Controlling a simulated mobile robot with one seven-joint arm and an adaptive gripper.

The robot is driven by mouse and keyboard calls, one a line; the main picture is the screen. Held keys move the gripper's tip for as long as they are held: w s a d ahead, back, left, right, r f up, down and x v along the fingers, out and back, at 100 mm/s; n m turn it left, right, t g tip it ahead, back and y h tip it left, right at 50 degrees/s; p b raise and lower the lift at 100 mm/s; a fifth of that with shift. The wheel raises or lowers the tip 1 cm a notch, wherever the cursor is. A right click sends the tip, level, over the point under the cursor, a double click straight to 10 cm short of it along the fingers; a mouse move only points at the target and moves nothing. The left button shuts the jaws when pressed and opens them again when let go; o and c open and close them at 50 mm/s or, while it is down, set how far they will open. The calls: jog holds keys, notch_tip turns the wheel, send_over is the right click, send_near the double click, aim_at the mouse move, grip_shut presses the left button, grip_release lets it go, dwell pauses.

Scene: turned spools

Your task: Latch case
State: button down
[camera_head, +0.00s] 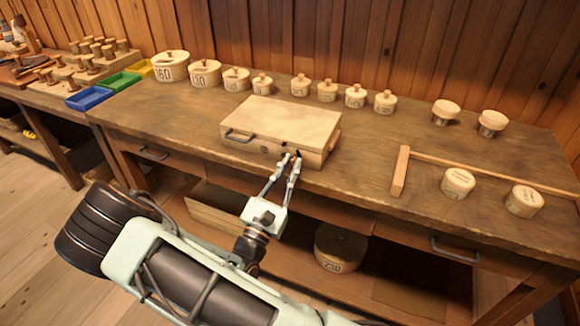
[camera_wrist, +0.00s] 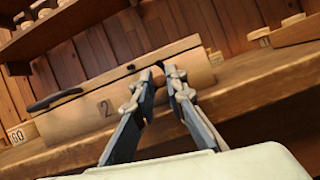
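The wooden case (camera_head: 283,122) lies on the workbench with its lid down; whether the lid is fully flush is hard to tell. It has a dark handle (camera_head: 239,136) at its front left. In the wrist view the case (camera_wrist: 85,118) shows a "2" on its front, the handle (camera_wrist: 55,99) and a small dark fitting (camera_wrist: 130,67) at the seam. My gripper (camera_head: 292,157) is at the right part of the case front, its fingertips slightly apart. In the wrist view the fingertips (camera_wrist: 160,77) hide part of the front around a small brown rounded piece; contact cannot be told.
Round lidded wooden boxes (camera_head: 205,74) stand in a row behind the case. A wooden bar frame (camera_head: 399,171) and more round pieces (camera_head: 458,182) are at the right. Coloured trays (camera_head: 89,98) and spools are at the left. Bare bench top (camera_head: 365,150) lies right of the case.

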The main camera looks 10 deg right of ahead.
aim_at(285, 145)
jog(key=shift+r+n+p, duration=0.2)
jog(key=shift+n+p, duration=0.2)
jog(key=shift+p, duration=0.05)
jog(key=n+y+p, duration=0.1)
jog(key=n+p, duration=0.1)
jog(key=r+n+t+y+p, duration=0.1)
jog(key=n, duration=0.1)
jog(key=shift+p, duration=0.4)
jog(key=n+y+p, duration=0.1)
jog(key=n+p, duration=0.1)
jog(key=r+n+t+y+p, duration=0.1)
jog(key=n+p, duration=0.1)
jog(key=n, duration=0.1)
jog(key=n+y+p, duration=0.1)
jog(key=n+p, duration=0.1)
jog(key=shift+w+a+r+n+y+p, duration=0.2)
jog(key=shift+a+r+n+y+p, duration=0.1)
jog(key=shift+y, duration=0.1)
jog(key=n+p, duration=0.1)
jog(key=n+y+p, duration=0.1)
jog(key=n+p, duration=0.1)
jog(key=shift+w+a+y, duration=0.15)
jog(key=shift+a+y, duration=0.05)
jog(key=shift+y, duration=0.1)
jog(key=shift+a+n+p, duration=0.1)
jog(key=shift+n+p, duration=0.4)
jog(key=shift+n, duration=0.4)
jog(key=shift+w+y, duration=0.1)
jog(key=shift+y, duration=0.3)
